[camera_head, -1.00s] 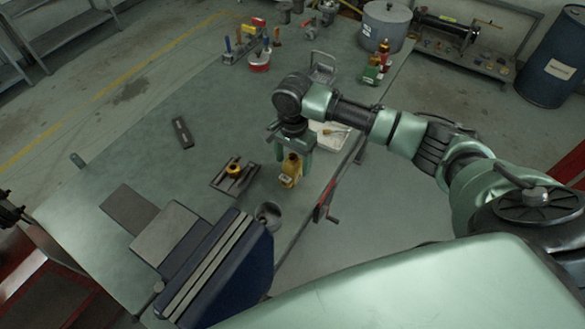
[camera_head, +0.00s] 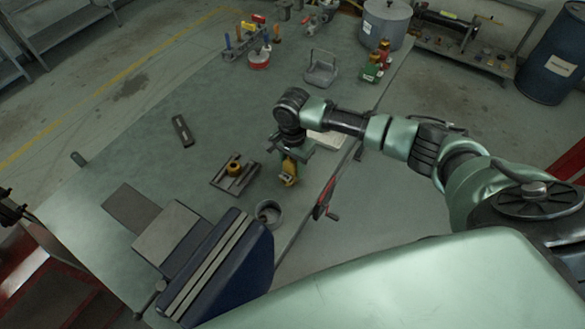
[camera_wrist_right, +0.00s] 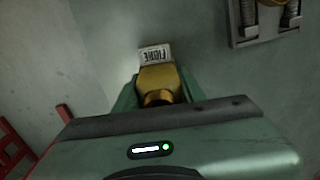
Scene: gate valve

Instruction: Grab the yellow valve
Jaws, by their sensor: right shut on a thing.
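The yellow valve (camera_head: 289,174) stands on the grey-green table near its right edge, under my right gripper. My right gripper (camera_head: 291,168) points down with its green fingers on either side of the valve, shut on it. In the right wrist view the brass-yellow valve (camera_wrist_right: 160,82) sits between the fingers, with a white lettered tag (camera_wrist_right: 154,54) at its far end. The gripper body hides its near part.
A slotted metal block with a yellow round piece (camera_head: 234,169) lies to the left. A grey cup (camera_head: 268,212) and a blue vise (camera_head: 230,270) are nearer. A red-handled tool (camera_head: 325,198) is at the table edge. The table's left middle is mostly clear.

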